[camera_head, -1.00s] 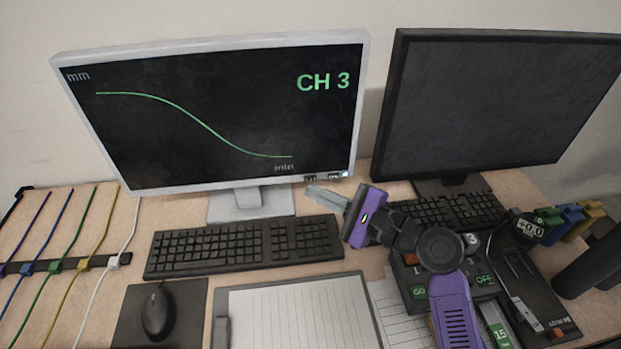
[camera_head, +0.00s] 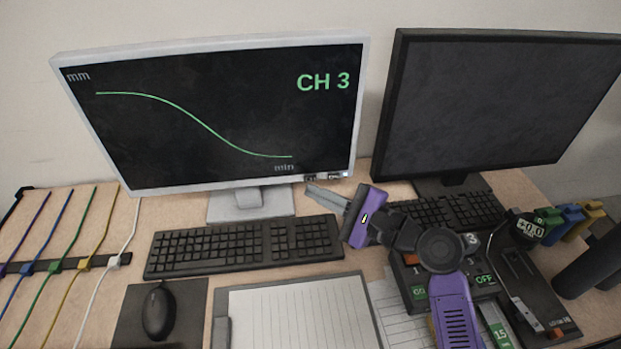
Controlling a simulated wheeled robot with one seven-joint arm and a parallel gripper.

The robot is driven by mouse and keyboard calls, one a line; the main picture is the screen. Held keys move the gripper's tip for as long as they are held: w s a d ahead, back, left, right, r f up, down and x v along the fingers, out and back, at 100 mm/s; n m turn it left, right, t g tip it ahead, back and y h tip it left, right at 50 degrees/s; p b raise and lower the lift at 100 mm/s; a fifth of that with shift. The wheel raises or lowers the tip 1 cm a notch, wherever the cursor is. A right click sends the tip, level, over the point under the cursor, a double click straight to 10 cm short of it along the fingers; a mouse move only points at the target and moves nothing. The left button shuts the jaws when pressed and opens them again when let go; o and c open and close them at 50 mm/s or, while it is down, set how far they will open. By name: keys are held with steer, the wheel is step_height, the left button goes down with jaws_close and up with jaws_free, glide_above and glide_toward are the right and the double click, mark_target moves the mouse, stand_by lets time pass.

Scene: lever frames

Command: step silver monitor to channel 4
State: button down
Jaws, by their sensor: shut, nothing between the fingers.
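The silver monitor (camera_head: 205,120) stands at the left back, its screen on. It reads "CH 3" in green at the top right, with a falling green curve. Small buttons (camera_head: 327,177) sit on its lower bezel near the right corner. My gripper (camera_head: 312,193) is shut and empty, its grey fingers pointing left, just below those buttons in the picture. Its tips look apart from the buttons, though the depth gap is hard to tell. My purple and black arm reaches up from the lower right.
A dark monitor (camera_head: 490,110) with a blank screen stands at the right. A keyboard (camera_head: 245,246), a mouse (camera_head: 158,312) and a clipboard (camera_head: 300,315) lie in front. Coloured cables (camera_head: 55,265) run at the left. A box with GO and OFF buttons (camera_head: 485,280) sits under my arm.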

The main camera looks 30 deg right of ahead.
steer(key=shift+w, duration=0.15)
steer(key=shift+w+d, duration=0.15)
steer(key=shift+w, duration=0.1)
steer(key=shift+w+d+p, duration=0.1)
steer(key=shift+w+p, duration=0.2)
steer(key=shift+w, duration=0.05)
stand_by(0.8)
stand_by(0.4)
steer(key=shift+s+a+p, duration=0.25)
steer(key=shift+s+p, duration=0.05)
steer(key=shift+s, duration=0.45)
steer(key=s, duration=0.1)
steer(key=s+a, duration=0.1)
steer(key=s, duration=0.1)
steer(key=s+p, duration=0.1)
steer(key=shift+s+a, duration=0.25)
steer(key=shift+s, duration=0.15)
stand_by(0.6)
